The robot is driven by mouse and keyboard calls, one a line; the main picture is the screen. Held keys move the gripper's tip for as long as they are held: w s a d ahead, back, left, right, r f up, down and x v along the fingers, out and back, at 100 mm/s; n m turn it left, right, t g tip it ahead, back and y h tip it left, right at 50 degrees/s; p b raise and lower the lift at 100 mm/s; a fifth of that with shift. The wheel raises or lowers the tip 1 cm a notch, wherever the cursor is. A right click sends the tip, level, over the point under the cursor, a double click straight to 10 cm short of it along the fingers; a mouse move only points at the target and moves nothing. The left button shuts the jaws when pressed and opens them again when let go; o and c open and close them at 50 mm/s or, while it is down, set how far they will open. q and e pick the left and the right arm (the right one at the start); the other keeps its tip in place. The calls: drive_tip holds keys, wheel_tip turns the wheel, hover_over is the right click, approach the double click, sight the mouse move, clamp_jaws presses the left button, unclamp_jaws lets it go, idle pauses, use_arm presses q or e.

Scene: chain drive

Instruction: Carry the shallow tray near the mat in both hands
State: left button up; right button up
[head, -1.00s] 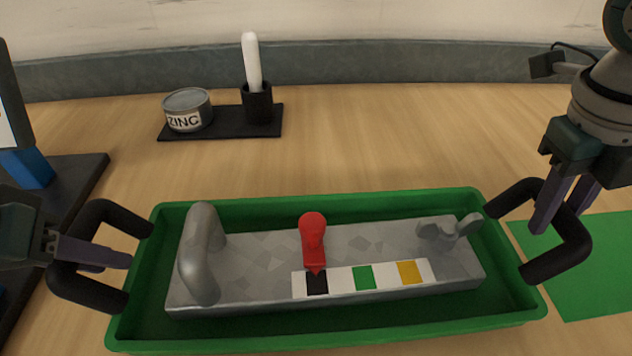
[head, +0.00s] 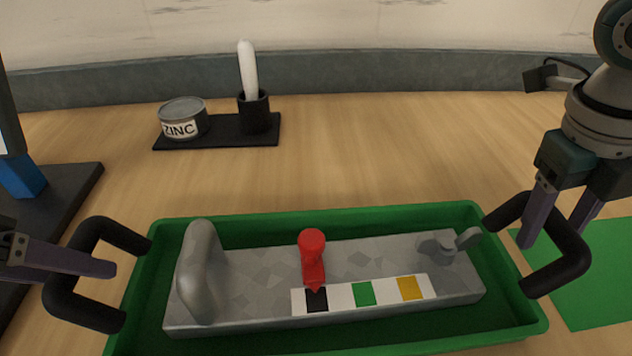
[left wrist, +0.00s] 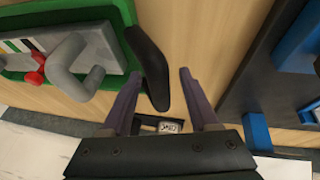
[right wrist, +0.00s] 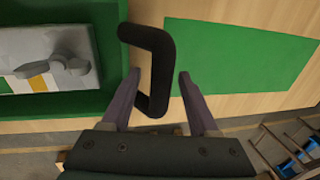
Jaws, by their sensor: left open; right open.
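The shallow green tray (head: 450,211) stands on the wooden table, with a black handle at each end. It holds a grey metal block with a grey loop grip, a red pointer (head: 312,252) and a strip of coloured squares. My left gripper (head: 112,268) is open at the left handle (head: 82,310); in the left wrist view the handle (left wrist: 150,65) lies between the spread fingers. My right gripper (head: 555,225) is open at the right handle (head: 568,235); in the right wrist view that handle (right wrist: 160,70) lies between the fingers.
The green mat (head: 600,280) lies just right of the tray; it also fills much of the right wrist view (right wrist: 240,65). A black stand with a zinc tin (head: 183,118) and a cup holding a white stick is behind. A dark base (head: 60,200) with blue parts is at left.

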use_arm(q)
drive_tip(key=v, duration=0.8)
drive_tip(key=shift+s+a+r, duration=0.2)
use_arm(e)
wheel_tip(320, 180, up, 12)
drive_tip(key=a, duration=0.2)
drive_tip(key=shift+a, duration=0.2)
drive_tip(key=shift+f, duration=0.15)
